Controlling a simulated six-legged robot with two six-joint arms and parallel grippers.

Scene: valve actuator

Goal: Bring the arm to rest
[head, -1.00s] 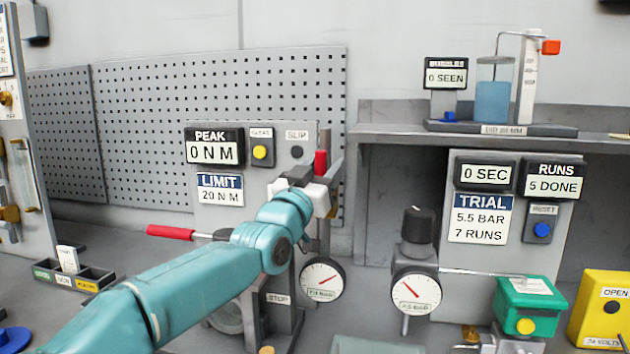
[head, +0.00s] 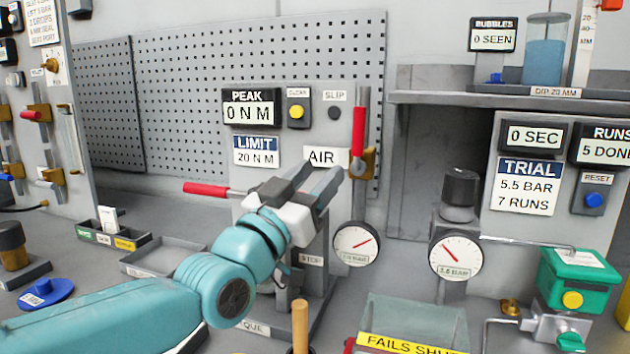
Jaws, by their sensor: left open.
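My left arm comes in from the lower left, and my left gripper (head: 318,178) is open with nothing seen between its fingers. Its white body and dark fingers point up and away, in front of the torque panel. The fingertips are just below the AIR label (head: 326,157). They appear left of the upright red lever handle (head: 358,131) and apart from it. The gripper hides part of the stand behind it. A red-handled bar (head: 206,189) sticks out left behind the gripper. My right gripper is not in view.
Two gauges (head: 357,244) (head: 455,256) stand right of the gripper. A wooden handle (head: 299,325) and a clear box (head: 415,318) are in front. A shelf (head: 440,97) is at the right.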

